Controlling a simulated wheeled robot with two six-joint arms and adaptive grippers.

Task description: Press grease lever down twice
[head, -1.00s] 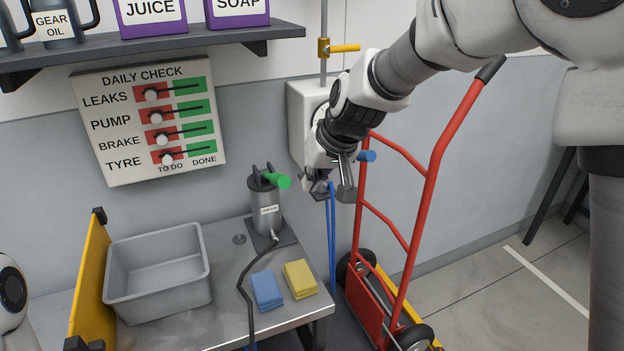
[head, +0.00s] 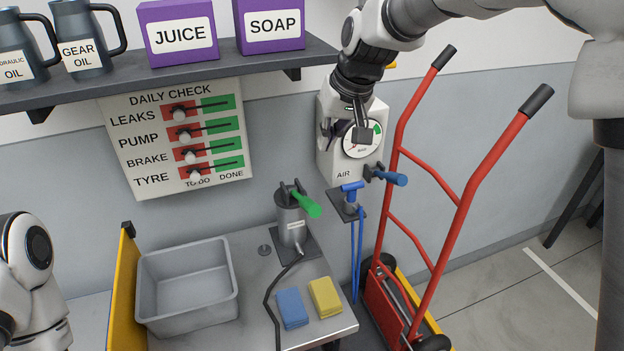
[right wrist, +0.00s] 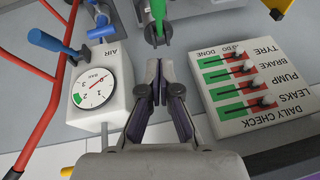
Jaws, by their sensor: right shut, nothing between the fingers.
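The grease pump (head: 291,227) is a grey cylinder standing on the bench. Its lever has a green grip (head: 307,204) that sticks out toward the lower right in the head view. The green grip also shows at the top of the right wrist view (right wrist: 158,12). My right gripper (head: 345,130) is in front of the air gauge box, above the lever and apart from it. In the right wrist view its fingers (right wrist: 157,88) are together with nothing between them. My left arm shows at the lower left of the head view, but its gripper is out of view.
The air box (head: 341,174) has a blue-handled valve (head: 388,177); a blue tool (head: 352,190) hangs below it. A red hand truck (head: 467,190) stands to the right. A grey bin (head: 187,322), blue sponge (head: 292,309) and yellow sponge (head: 325,297) are on the bench.

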